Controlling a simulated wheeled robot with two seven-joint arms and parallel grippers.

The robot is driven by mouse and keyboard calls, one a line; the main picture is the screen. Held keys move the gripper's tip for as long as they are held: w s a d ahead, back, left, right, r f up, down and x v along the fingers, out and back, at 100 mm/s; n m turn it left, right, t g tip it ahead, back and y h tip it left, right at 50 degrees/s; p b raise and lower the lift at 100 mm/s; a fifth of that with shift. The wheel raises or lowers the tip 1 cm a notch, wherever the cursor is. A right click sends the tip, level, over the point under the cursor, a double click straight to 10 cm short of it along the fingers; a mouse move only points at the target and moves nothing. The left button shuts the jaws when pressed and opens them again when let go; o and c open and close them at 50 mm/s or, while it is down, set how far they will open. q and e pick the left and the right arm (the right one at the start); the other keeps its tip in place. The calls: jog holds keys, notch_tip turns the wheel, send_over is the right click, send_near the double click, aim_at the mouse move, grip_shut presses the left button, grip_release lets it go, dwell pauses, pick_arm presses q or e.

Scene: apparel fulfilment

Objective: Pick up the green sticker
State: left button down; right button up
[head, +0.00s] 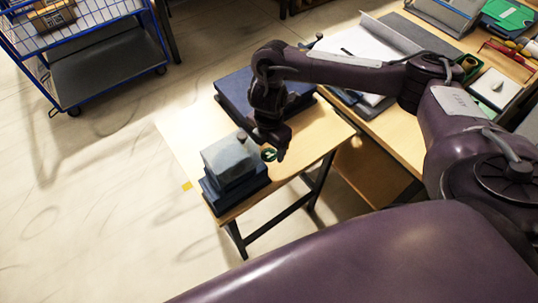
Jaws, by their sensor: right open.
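The small green sticker (269,154) shows on the small wooden table (318,150), just right of a grey box. It looks like a green ring with a paler middle. My right gripper (264,147) is open, pointing down right by the sticker, and hides part of the area around it. I cannot tell whether the fingers touch the sticker. My left gripper is not in view.
The grey box (230,160) sits on dark blue folded items (235,190) at the table's front. A larger dark blue item (236,92) lies behind my gripper. A cluttered desk (397,128) stands at right, a blue-framed cart (100,72) at upper left. Floor at left is clear.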

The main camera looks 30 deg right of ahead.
aim_at(269, 155)
jog(key=shift+f, duration=0.85)
jog(key=shift+f, duration=0.2)
jog(key=c, duration=0.8)
